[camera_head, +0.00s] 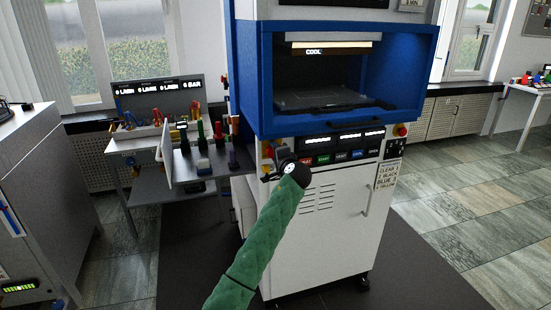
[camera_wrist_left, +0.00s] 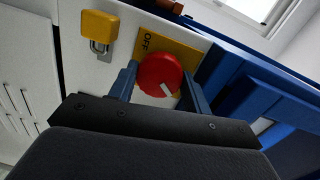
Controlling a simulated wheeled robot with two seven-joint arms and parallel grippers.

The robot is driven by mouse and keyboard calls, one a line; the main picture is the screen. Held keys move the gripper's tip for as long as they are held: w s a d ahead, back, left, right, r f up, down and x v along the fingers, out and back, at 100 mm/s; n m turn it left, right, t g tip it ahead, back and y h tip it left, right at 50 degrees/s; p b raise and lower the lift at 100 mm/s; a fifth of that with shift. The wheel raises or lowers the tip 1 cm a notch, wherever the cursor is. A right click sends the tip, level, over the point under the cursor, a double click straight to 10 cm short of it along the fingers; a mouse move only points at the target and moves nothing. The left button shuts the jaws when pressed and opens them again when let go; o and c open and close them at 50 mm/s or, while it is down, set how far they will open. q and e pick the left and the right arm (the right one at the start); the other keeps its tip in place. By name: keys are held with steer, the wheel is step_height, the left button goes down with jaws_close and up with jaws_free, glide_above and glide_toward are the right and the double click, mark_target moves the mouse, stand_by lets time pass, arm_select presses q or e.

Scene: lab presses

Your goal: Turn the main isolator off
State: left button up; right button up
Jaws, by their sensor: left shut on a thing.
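The main isolator is a round red knob (camera_wrist_left: 158,74) on a yellow plate (camera_wrist_left: 182,52) in the left wrist view. The word OFF shows on the plate above the knob. The knob's white mark points down and to the right, away from OFF. My left gripper (camera_wrist_left: 161,88) has a finger on each side of the knob and is shut on it. In the head view my left gripper (camera_head: 273,168) is at the left front of the press cabinet (camera_head: 335,225), and it mostly hides the knob there. My right gripper is in neither view.
A yellow padlock (camera_wrist_left: 100,32) hangs beside the plate. The blue press housing (camera_head: 345,125) stands above the cabinet. A grey shelf (camera_head: 205,165) with several coloured handles is at its left. A grey cabinet (camera_head: 40,190) stands far left. The floor at right is clear.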

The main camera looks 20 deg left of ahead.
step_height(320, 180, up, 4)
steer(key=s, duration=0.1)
arm_select(q)
steer(key=shift+s+f+n+h+b, duration=0.15)
steer(key=shift+n+h+b, duration=0.1)
steer(key=shift+n+b, duration=1.45)
steer(key=shift+w+f+n+h+b, duration=0.15)
steer(key=shift+n+h+b, duration=0.1)
steer(key=shift+n+b, duration=1.4)
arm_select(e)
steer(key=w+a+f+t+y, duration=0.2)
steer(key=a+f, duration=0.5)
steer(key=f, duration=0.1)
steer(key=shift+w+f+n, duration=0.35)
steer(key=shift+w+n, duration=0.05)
arm_select(q)
steer(key=shift+s+n, duration=0.1)
steer(key=shift+n, duration=0.15)
steer(key=shift+r, duration=0.1)
steer(key=o, duration=0.9)
steer(key=shift+r, duration=0.1)
steer(key=shift+o, duration=0.2)
